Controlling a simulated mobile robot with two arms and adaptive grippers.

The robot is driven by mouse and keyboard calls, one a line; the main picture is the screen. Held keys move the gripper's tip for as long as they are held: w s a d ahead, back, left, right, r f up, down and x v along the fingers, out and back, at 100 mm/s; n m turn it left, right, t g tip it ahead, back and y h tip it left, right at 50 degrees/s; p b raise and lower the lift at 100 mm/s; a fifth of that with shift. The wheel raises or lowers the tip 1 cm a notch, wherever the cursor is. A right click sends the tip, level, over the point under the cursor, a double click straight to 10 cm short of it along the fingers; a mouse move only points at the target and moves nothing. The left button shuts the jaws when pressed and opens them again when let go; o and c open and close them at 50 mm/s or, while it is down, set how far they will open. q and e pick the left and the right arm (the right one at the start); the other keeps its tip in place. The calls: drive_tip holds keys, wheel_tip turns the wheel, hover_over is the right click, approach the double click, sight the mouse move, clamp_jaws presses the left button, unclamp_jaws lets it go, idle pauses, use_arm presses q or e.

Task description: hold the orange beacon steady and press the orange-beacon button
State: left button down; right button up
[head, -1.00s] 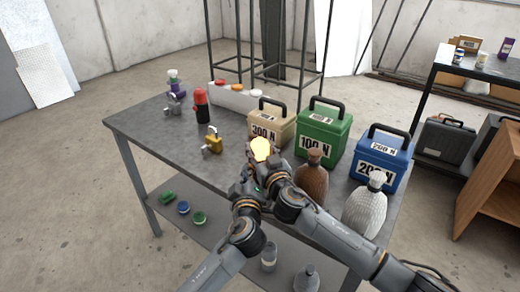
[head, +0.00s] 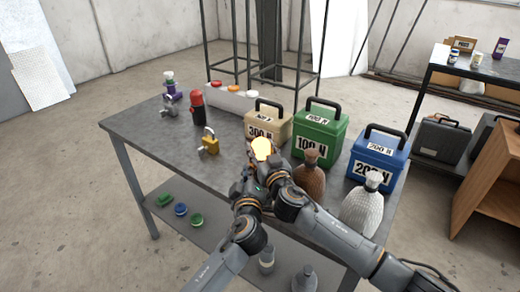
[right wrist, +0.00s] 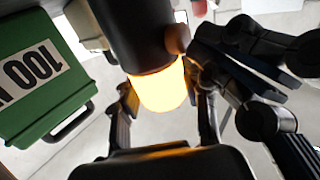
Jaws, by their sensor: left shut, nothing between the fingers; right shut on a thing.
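The orange beacon (head: 261,148) glows bright orange above the table, with its dark body mostly hidden by the grippers. In the right wrist view its lit dome (right wrist: 158,90) points down the picture, below its thick dark body (right wrist: 130,28). My right gripper (head: 259,166) is shut around the beacon. A small rounded brownish knob (right wrist: 178,39), apparently the beacon's button, sits at the side of the body. My left gripper (right wrist: 200,42) is shut and empty, with its tip close beside that knob. I cannot tell whether they touch.
The tan (head: 268,124), green (head: 319,136) and blue (head: 377,160) boxes stand behind and right. A brown bottle (head: 310,180) and a white bottle (head: 361,205) are close to my right arm. A yellow padlock (head: 209,144) and red beacon (head: 197,106) stand left.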

use_arm(q)
drive_tip(key=shift+w+a, duration=0.25)
drive_tip(key=shift+a, duration=0.25)
drive_tip(key=shift+s+a, duration=0.6)
drive_tip(key=shift+a, duration=0.25)
drive_tip(key=s+a, duration=0.3)
drive_tip(key=s, duration=0.2)
drive_tip(key=shift+s, duration=0.1)
idle(1.5)
drive_tip(key=s+y, duration=0.1)
drive_tip(key=s+a+n, duration=0.1)
drive_tip(key=s+y, duration=0.1)
drive_tip(key=shift+s+a+f+n+y, duration=0.2)
drive_tip(key=shift+a+f+n+y, duration=0.1)
drive_tip(key=shift+a+f, duration=0.1)
